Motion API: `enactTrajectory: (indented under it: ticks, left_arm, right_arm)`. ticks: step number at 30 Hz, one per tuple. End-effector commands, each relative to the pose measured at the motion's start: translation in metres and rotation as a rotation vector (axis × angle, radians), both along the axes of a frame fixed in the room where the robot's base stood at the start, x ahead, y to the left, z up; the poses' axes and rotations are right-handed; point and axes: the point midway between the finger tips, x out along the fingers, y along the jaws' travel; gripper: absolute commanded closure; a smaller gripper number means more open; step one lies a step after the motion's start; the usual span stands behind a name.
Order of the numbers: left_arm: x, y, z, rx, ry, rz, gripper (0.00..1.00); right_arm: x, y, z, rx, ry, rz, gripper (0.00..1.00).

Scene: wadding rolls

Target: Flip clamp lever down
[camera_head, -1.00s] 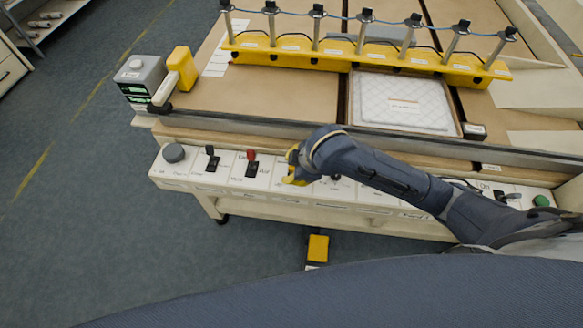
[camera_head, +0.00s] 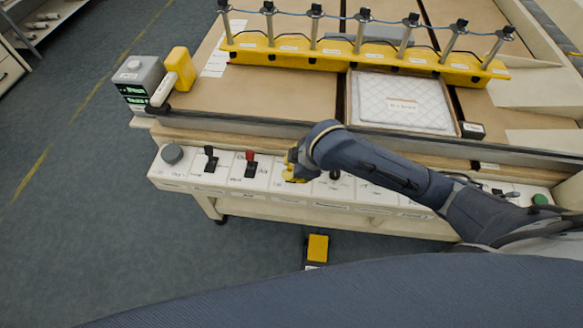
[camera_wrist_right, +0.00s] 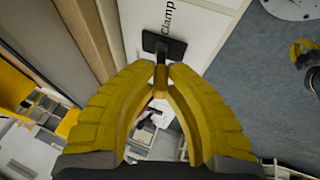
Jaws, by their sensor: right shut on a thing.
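My right gripper (camera_head: 290,166) reaches the white control panel on the bench's front edge, and its yellow fingers hide the lever there in the head view. In the right wrist view, the fingertips (camera_wrist_right: 163,73) are closed around the short shaft of the clamp lever. The lever's black base plate (camera_wrist_right: 164,46) shows beyond the tips, beside the printed word "Clamp". The lever's exact tilt is hard to tell. My left gripper is not seen in the head view.
On the panel stand a grey knob (camera_head: 172,154), a black lever (camera_head: 210,160), a red-tipped lever (camera_head: 250,165) and a green button (camera_head: 540,199). A yellow pedal (camera_head: 318,248) is on the floor. A quilted white pad (camera_head: 402,101) lies on the bench behind.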

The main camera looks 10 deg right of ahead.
Motion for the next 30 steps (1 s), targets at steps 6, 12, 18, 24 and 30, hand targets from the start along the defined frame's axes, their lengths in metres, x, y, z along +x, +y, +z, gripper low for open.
enactTrajectory:
  ticks: [6, 12, 18, 24, 30]
  left_arm:
    - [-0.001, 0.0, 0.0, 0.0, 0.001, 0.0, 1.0]
    - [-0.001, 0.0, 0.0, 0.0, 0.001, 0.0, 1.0]
    - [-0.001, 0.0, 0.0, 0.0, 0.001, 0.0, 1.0]
    - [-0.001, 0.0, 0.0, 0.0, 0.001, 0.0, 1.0]
    - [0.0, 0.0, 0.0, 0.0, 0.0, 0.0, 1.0]
  right_arm:
    - [0.009, -0.005, 0.003, 0.041, 0.116, -0.005, 1.0]
    - [0.017, -0.007, 0.003, 0.098, 0.267, -0.005, 1.0]
    - [0.023, -0.009, 0.002, 0.15, 0.405, -0.006, 1.0]
    - [0.028, -0.01, 0.001, 0.191, 0.51, -0.004, 1.0]
    - [0.03, -0.011, 0.0, 0.215, 0.574, -0.003, 1.0]
